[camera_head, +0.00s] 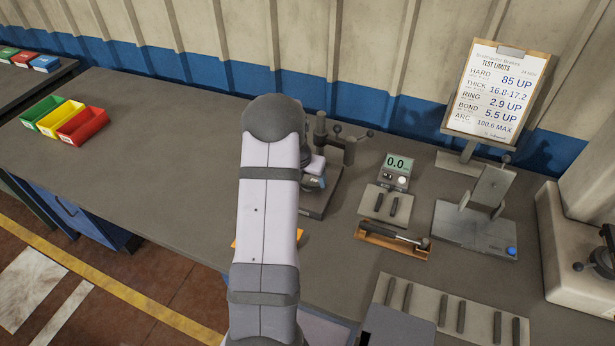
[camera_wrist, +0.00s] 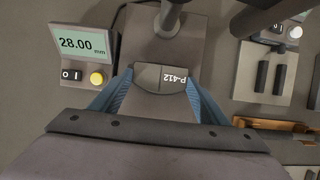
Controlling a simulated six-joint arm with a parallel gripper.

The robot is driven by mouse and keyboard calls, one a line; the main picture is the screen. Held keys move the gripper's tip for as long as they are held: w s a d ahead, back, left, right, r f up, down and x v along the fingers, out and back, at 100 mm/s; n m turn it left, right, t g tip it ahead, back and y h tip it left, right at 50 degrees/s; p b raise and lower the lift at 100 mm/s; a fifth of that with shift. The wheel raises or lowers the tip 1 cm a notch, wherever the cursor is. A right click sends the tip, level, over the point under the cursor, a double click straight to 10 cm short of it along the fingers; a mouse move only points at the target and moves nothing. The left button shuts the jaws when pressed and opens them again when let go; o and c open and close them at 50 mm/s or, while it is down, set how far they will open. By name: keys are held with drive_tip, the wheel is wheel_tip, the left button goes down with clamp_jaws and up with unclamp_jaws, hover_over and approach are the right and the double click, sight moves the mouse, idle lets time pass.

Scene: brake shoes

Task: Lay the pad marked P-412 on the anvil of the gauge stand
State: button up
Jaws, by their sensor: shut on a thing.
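My gripper (camera_wrist: 160,78) has its two blue fingers shut on the sides of a grey-brown pad. The pad (camera_wrist: 147,76) bears a label reading P-412, upside down in the wrist view. The pad's front end lies over the grey base of the gauge stand (camera_wrist: 135,35), below its dark spindle (camera_wrist: 172,15). Whether the pad touches the anvil I cannot tell; the anvil is hidden. The gauge display (camera_wrist: 83,42) reads 28.00 mm. In the head view my arm covers most of the gripper and pad; the stand's base (camera_head: 312,207) and dark posts show beside it.
A small meter reading 0.0 (camera_head: 397,166), a wooden tray with a tool (camera_head: 395,240), a grey fixture (camera_head: 475,228) and a slotted plate (camera_head: 480,325) stand to the right. A limits clipboard (camera_head: 497,90) stands behind. Coloured bins (camera_head: 65,120) sit left; bench between is clear.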

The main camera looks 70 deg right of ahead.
drive_tip(key=o, duration=1.3)
drive_tip(key=shift+b+v, duration=0.65)
drive_tip(key=shift+v, duration=3.05)
